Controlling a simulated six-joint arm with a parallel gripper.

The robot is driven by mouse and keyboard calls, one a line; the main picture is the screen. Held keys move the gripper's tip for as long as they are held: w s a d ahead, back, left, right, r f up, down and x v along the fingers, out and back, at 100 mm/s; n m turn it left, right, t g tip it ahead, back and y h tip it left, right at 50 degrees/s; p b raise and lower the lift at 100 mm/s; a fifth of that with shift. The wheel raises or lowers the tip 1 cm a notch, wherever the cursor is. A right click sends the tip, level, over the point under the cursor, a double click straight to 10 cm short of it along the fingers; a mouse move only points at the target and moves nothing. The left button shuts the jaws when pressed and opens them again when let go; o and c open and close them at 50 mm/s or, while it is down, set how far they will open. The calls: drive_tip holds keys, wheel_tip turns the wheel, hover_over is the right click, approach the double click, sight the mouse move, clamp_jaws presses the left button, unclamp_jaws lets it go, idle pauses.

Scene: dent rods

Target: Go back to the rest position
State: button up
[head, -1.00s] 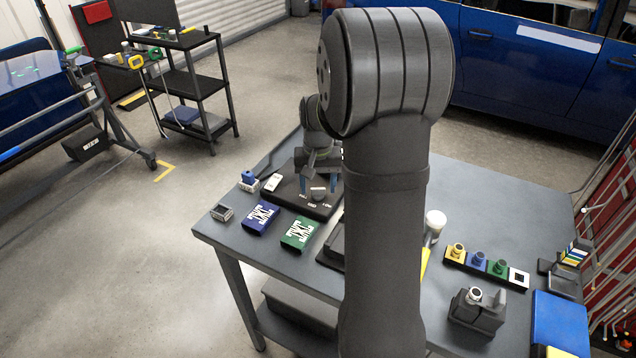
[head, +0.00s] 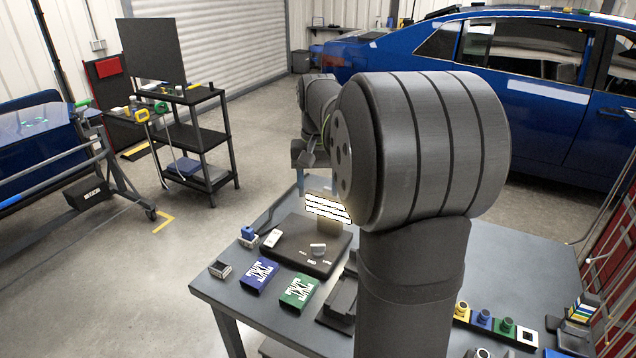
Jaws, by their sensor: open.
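My gripper (head: 303,160) is in the air above the far edge of the grey table (head: 222,290), apart from everything on it. It is small and dark here, and its jaws are open with nothing seen between them. My large grey arm hides the middle of the table. Below the gripper, a black board (head: 292,262) lies on the table, with a small light-topped piece (head: 318,250) on it. A lit striped panel (head: 327,207) stands at the board's back, partly behind my arm.
A blue box (head: 259,275) and a green box (head: 297,292) lie at the table's front left. A rack of coloured round pieces (head: 484,318) is at right. A black shelf cart (head: 200,135) stands at far left, a blue car (head: 520,95) behind. The air around the gripper looks clear.

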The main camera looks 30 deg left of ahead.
drive_tip(key=shift+r, duration=0.35)
drive_tip(key=shift+f, duration=0.15)
wheel_tip(320, 180, down, 17)
drive_tip(key=shift+f, duration=0.15)
idle(0.6)
